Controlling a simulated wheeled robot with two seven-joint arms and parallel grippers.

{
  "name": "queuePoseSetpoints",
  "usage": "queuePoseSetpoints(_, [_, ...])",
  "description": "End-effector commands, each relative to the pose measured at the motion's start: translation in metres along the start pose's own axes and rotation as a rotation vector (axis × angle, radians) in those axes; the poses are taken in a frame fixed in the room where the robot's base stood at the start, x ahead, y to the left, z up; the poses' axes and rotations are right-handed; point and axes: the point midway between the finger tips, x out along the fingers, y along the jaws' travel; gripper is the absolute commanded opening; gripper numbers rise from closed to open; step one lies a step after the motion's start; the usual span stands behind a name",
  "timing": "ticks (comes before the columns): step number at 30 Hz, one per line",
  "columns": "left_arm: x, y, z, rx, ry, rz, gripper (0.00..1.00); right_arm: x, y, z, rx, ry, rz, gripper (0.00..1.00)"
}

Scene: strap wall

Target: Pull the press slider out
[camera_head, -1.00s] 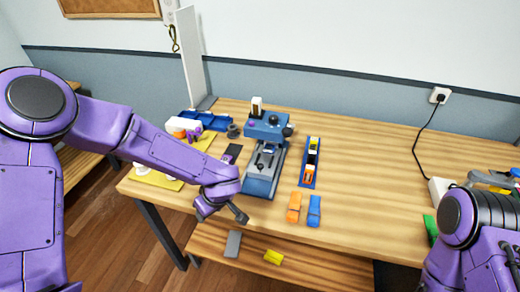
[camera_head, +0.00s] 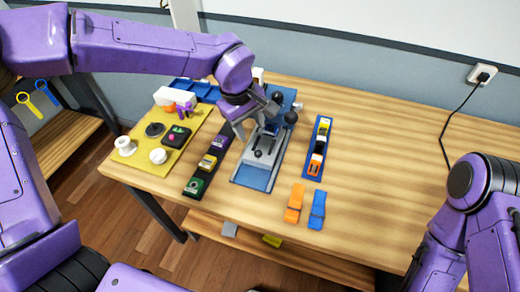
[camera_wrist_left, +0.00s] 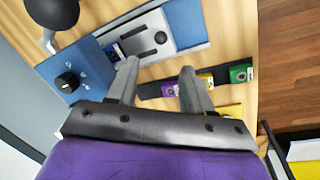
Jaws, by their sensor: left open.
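The press (camera_head: 280,105) is a blue machine with a black ball on a lever (camera_head: 291,117). Its long blue base carries a grey slotted plate, seemingly the slider (camera_head: 265,146), with a small dark knob on it. My left gripper (camera_head: 258,122) is open and hangs over the press from its left side, hiding part of the press. In the left wrist view the open fingers (camera_wrist_left: 159,72) are empty, with the grey plate (camera_wrist_left: 148,38) just beyond them and the blue dial box (camera_wrist_left: 72,80) to the left. Contact cannot be told. My right arm is at the right edge; its gripper is out of frame.
A black strip (camera_head: 197,185) with purple, yellow and green pieces lies left of the press. A yellow board (camera_head: 135,157) with round parts is farther left. A blue tray (camera_head: 320,150) and orange (camera_head: 295,203) and blue clips (camera_head: 317,210) lie right. The table's right is clear.

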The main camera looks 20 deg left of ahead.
Motion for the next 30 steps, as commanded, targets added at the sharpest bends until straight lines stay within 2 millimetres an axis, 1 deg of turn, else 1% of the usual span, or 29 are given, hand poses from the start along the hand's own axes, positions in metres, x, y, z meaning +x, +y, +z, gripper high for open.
queuePoseSetpoints(1, [0.010,-0.001,-0.001,0.000,0.000,-0.001,0.51,0.009,-0.001,0.004,0.000,-0.001,0.001,0.43])
queuePoseSetpoints(5, [0.019,0.001,-0.001,0.001,-0.002,-0.007,0.51,0.007,0.000,0.004,0.000,-0.001,0.001,0.43])
queuePoseSetpoints(7, [0.030,0.001,-0.002,0.001,-0.003,-0.009,0.51,0.005,0.000,0.003,0.000,-0.001,0.001,0.43])
queuePoseSetpoints(15, [0.089,0.000,-0.002,0.000,0.000,-0.007,0.51,0.000,0.000,0.000,0.000,0.000,0.000,0.43])
queuePoseSetpoints(18, [0.105,0.000,-0.002,-0.001,0.000,-0.006,0.51,-0.001,0.000,0.000,0.000,0.000,0.000,0.43])
queuePoseSetpoints(22, [0.115,0.000,-0.003,-0.002,-0.001,-0.003,0.51,-0.002,0.000,-0.001,0.000,0.000,0.000,0.43])
queuePoseSetpoints(29, [0.117,0.000,-0.003,-0.003,-0.001,-0.002,0.51,-0.001,0.000,0.000,0.000,0.000,0.000,0.43])
queuePoseSetpoints(30, [0.117,0.000,-0.003,-0.003,-0.001,-0.002,0.44,-0.001,0.000,0.000,0.000,0.000,0.000,0.43])
